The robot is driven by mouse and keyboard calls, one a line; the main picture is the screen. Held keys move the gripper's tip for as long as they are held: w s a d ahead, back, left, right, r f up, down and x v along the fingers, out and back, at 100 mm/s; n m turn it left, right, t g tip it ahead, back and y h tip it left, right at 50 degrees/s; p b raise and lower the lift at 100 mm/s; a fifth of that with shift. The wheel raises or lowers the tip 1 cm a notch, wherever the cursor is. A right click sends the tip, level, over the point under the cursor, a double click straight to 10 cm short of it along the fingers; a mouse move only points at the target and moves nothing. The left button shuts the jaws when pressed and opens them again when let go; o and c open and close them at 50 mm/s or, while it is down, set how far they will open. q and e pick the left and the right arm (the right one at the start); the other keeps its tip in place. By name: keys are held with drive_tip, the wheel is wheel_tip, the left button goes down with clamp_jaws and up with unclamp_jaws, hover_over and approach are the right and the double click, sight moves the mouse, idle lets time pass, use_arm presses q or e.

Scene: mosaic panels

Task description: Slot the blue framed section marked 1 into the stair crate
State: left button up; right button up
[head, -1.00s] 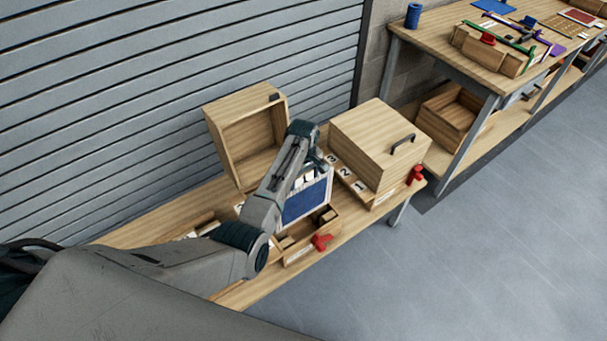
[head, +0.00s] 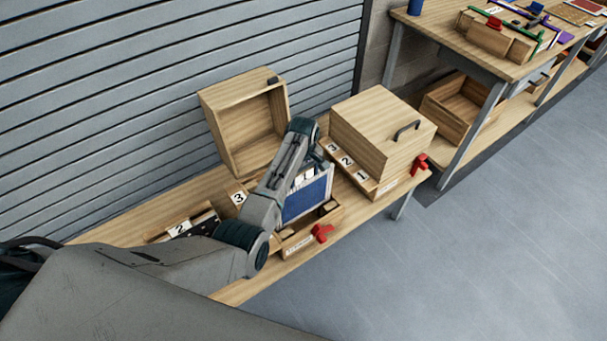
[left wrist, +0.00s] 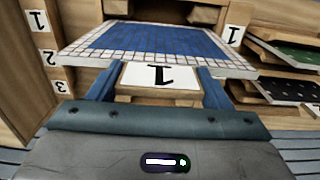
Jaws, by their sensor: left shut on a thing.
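The blue framed section (head: 305,200), with a pale tiled border, hangs tilted from my left gripper (head: 303,172) over the front part of the open wooden crate. In the left wrist view the section (left wrist: 150,42) lies across the top, with its white tab marked 1 (left wrist: 160,77) between my blue fingers. My left gripper is shut on it. The stair crate seems to be this open one (head: 300,243), with a red latch at its front. I cannot tell whether the section touches the crate. The arm hides part of it. My right gripper is not in view.
The raised lid (head: 243,125) stands behind. A closed crate (head: 383,130) with labels 3, 2, 1 is close on the right. Dark dotted panels (head: 203,223) lie left of my arm. A second bench (head: 480,60) carries tools at upper right.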

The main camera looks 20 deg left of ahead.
sight(304, 192)
use_arm(q)
drive_tip(key=shift+f+b, duration=0.5)
drive_tip(key=shift+f, duration=0.1)
drive_tip(key=shift+f+b, duration=2.35)
drive_tip(key=shift+f, duration=1.6)
drive_tip(key=o, duration=2.1)
drive_tip(key=shift+s+f, duration=0.1)
wheel_tip(304, 192, up, 11)
drive_tip(key=shift+r+b, duration=0.1)
drive_tip(key=shift+b, duration=0.5)
